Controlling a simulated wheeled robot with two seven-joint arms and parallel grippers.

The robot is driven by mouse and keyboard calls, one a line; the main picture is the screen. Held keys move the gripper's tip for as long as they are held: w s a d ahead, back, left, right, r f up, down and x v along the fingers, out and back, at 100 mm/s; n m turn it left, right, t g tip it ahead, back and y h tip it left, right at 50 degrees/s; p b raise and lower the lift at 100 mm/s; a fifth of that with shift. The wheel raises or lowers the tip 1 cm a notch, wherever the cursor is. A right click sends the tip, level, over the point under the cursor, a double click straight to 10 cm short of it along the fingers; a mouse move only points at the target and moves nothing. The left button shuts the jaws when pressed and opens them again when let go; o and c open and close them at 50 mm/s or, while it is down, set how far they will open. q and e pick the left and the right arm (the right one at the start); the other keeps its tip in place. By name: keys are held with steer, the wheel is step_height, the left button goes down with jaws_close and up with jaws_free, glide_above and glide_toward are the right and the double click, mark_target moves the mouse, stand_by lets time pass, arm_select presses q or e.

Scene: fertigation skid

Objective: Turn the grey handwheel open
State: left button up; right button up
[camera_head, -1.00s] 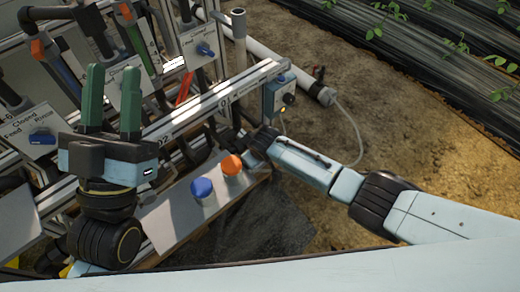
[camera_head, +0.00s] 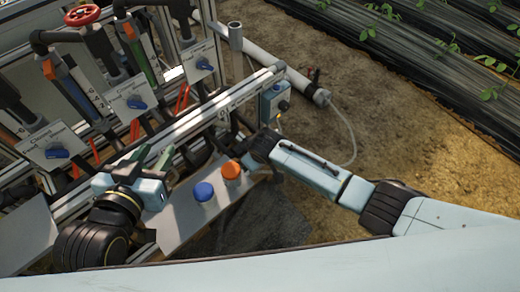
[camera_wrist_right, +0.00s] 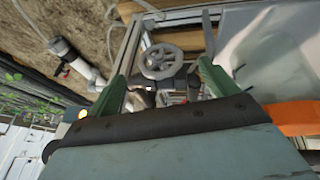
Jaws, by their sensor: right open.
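The grey handwheel (camera_wrist_right: 161,62), a spoked round wheel, shows in the right wrist view. My right gripper (camera_wrist_right: 163,70) is open, with one green finger on each side of the wheel in the picture. I cannot tell whether the fingers touch the rim. In the head view my right arm reaches in from the right to the skid's rail, and the grey handwheel cannot be made out there. My left gripper (camera_head: 150,157) is at the lower left, in front of the panels, its green fingers apart and nothing seen between them.
A red handwheel (camera_head: 82,15) sits at the top left on the pipes. Label plates with blue knobs (camera_head: 137,102) line the skid. A blue knob (camera_head: 203,191) and an orange knob (camera_head: 231,170) stand on the shelf near my right wrist. Soil (camera_head: 410,140) lies open at right.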

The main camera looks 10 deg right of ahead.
arm_select(q)
steer(key=s+a+f+g+y+p, duration=0.3)
steer(key=s+a+f+g, duration=0.3)
steer(key=s+f+g, duration=0.4)
steer(key=shift+s+n+p, duration=0.3)
steer(key=shift+s+p, duration=0.1)
steer(key=shift+s, duration=0.8)
arm_select(e)
steer(key=v, duration=0.6)
arm_select(q)
steer(key=shift+f, duration=0.15)
arm_select(e)
steer(key=shift+s, duration=0.15)
